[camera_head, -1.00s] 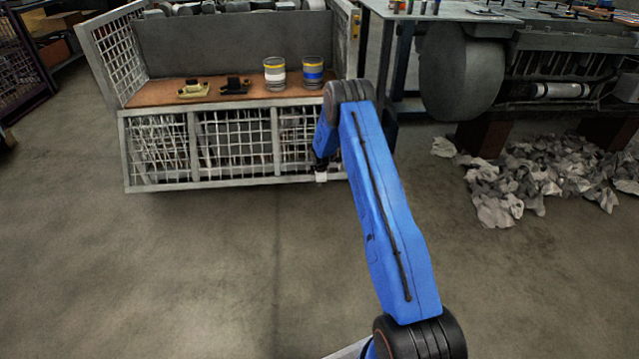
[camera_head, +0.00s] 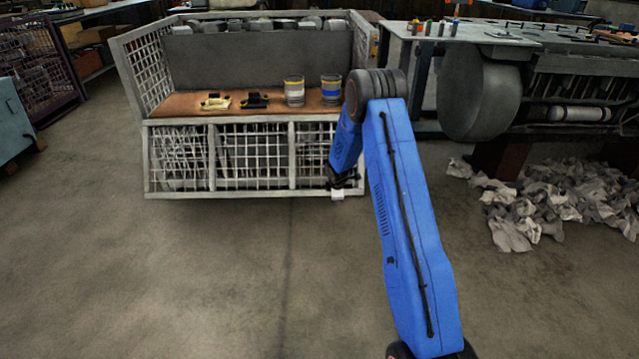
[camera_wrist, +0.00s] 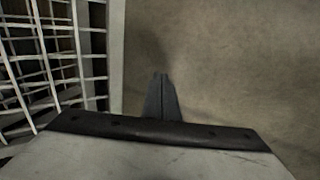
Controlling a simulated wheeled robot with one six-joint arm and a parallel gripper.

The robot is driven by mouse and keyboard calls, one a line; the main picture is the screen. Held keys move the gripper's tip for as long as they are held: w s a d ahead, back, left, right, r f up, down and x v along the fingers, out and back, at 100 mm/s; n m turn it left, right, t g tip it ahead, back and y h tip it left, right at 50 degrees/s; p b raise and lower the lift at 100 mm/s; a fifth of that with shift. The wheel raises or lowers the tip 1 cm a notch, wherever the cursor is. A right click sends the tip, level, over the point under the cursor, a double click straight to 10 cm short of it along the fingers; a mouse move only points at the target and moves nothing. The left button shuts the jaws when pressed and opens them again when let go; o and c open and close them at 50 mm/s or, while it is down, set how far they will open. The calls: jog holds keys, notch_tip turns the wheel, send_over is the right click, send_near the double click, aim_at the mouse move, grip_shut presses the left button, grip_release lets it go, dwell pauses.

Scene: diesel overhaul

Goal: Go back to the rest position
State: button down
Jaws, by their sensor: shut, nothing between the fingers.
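My gripper (camera_wrist: 160,78) shows in the wrist view with its two fingers together and nothing between them, over bare floor. In the head view my blue arm is folded at the elbow, and its end with the gripper (camera_head: 338,193) hangs down in front of the right part of the mesh crate (camera_head: 180,197). The fingers are too small to make out there. In the wrist view the crate's mesh (camera_wrist: 60,55) is on the left, apart from the fingers.
On the crate's brown shelf (camera_head: 180,110) stand a white-banded can (camera_head: 294,92), a blue-banded can (camera_head: 331,91), a yellowish part (camera_head: 215,102) and a black part (camera_head: 254,101). Crumpled rags (camera_head: 545,200) lie under the engine (camera_head: 560,85) at right. The floor (camera_head: 200,280) in front is clear.

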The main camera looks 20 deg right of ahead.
jog(key=s+a+r+m, duration=0.2)
jog(key=s+r, duration=0.2)
jog(key=r, duration=0.7)
jog(key=s+a+r+m, duration=0.15)
jog(key=s+r, duration=0.25)
jog(key=r, duration=0.6)
jog(key=s+a+r+m, duration=0.4)
jog(key=s+r, duration=1)
jog(key=r, duration=0.1)
jog(key=s+a+r+m, duration=0.2)
jog(key=s+r, duration=0.2)
jog(key=s, duration=0.6)
jog(key=s+a+r+m, duration=0.2)
jog(key=s+r, duration=0.2)
jog(key=s, duration=0.5)
jog(key=s+a+m+y, duration=0.1)
jog(key=s+a+m, duration=0.2)
jog(key=s, duration=1.6)
jog(key=shift+a+f+t, duration=0.15)
jog(key=shift+a+t, duration=0.05)
jog(key=shift+t, duration=0.1)
jog(key=shift+d, duration=0.1)
